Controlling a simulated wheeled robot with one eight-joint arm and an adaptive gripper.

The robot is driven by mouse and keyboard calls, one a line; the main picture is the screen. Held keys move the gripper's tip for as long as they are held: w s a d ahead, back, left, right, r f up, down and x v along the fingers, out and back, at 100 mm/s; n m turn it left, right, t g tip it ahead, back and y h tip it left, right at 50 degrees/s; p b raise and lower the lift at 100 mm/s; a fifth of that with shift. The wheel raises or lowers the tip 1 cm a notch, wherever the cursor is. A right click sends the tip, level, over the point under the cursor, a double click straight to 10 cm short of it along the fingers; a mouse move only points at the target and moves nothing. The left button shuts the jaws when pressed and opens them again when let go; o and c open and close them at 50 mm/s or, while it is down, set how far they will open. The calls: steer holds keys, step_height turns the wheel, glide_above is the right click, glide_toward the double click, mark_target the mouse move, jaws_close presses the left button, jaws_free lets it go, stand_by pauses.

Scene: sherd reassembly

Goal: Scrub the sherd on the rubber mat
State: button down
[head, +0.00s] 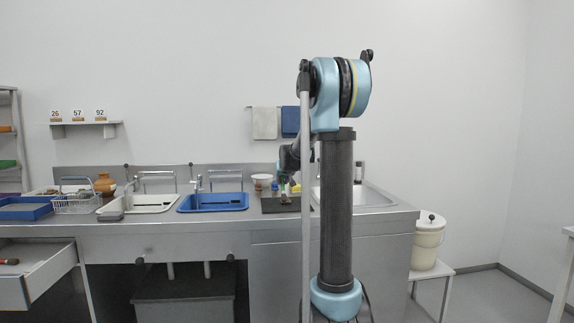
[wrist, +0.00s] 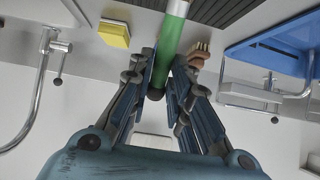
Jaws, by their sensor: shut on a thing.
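My gripper (wrist: 160,80) is shut on a green cylindrical handle (wrist: 171,40), whose far end runs out of the top of the wrist view. In the head view my gripper (head: 285,180) is above the dark rubber mat (head: 270,207) on the counter, left of the steel sink. Part of the ribbed dark mat (wrist: 235,12) shows at the top of the wrist view. I cannot make out the sherd clearly in either view. Whether the held tool touches anything is hidden.
A blue basin (head: 213,203) is left of the mat, with a white basin (head: 150,205) beyond. A curved tap (wrist: 42,70) stands at left in the wrist view.

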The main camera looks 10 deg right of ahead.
steer(key=shift+d, duration=0.15)
steer(key=shift+a, duration=0.2)
step_height(320, 180, up, 8)
steer(key=d, duration=0.2)
steer(key=shift+d, duration=0.3)
stand_by(1.3)
stand_by(0.6)
